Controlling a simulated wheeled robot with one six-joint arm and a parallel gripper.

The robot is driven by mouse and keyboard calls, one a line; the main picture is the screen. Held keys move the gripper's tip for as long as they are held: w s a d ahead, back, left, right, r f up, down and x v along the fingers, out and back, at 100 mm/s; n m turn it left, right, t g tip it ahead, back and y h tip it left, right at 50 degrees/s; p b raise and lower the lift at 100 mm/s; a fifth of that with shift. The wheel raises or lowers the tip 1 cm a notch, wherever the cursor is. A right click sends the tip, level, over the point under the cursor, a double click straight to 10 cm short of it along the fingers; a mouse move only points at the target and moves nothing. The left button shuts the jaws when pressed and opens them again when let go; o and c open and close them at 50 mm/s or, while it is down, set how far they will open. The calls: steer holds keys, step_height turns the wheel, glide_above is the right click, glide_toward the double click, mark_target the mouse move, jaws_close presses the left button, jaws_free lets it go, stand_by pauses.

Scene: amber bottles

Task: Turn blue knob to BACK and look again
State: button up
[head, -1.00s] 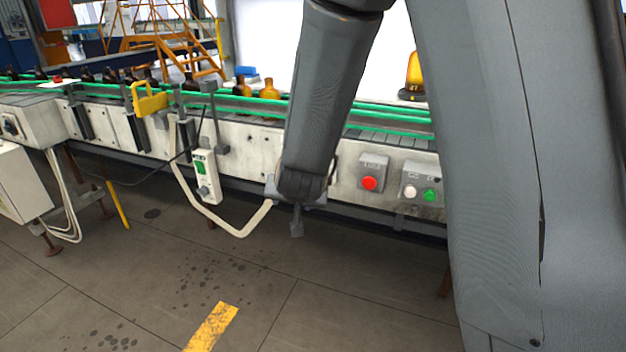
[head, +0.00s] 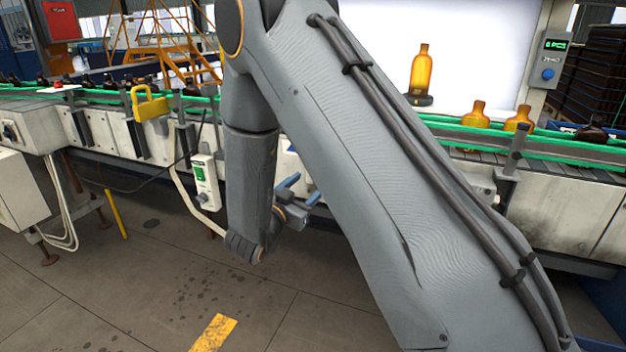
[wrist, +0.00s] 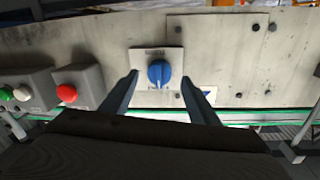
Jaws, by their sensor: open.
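The blue knob (wrist: 159,73) sits on a pale square plate (wrist: 145,56) on the conveyor's side panel in the wrist view. Its grip ridge stands about upright in that picture. Small lettering above and below it is too blurred to read. My gripper (wrist: 159,79) is open, with one finger on either side of the knob in the picture; no contact shows. In the head view my gripper (head: 302,190) points at the conveyor's side, and my arm hides this knob.
In the wrist view a red button (wrist: 67,93) and a box with white and green buttons (wrist: 22,94) lie left of the knob. In the head view amber bottles (head: 475,115) stand on the conveyor, and a green-and-white control box (head: 204,182) hangs left of my arm.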

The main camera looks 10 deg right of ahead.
steer(key=shift+x, duration=1.95)
steer(key=c, duration=1)
steer(key=shift+c, duration=0.2)
steer(key=shift+r+m+y+b, duration=0.1)
steer(key=shift+m+y+b, duration=0.35)
steer(key=shift+m+b, duration=3)
steer(key=shift+r+m+y+b, duration=0.15)
steer(key=shift+m+y+b, duration=0.3)
steer(key=shift+m+b, duration=2.95)
steer(key=m+p, duration=0.3)
steer(key=shift+m, duration=0.25)
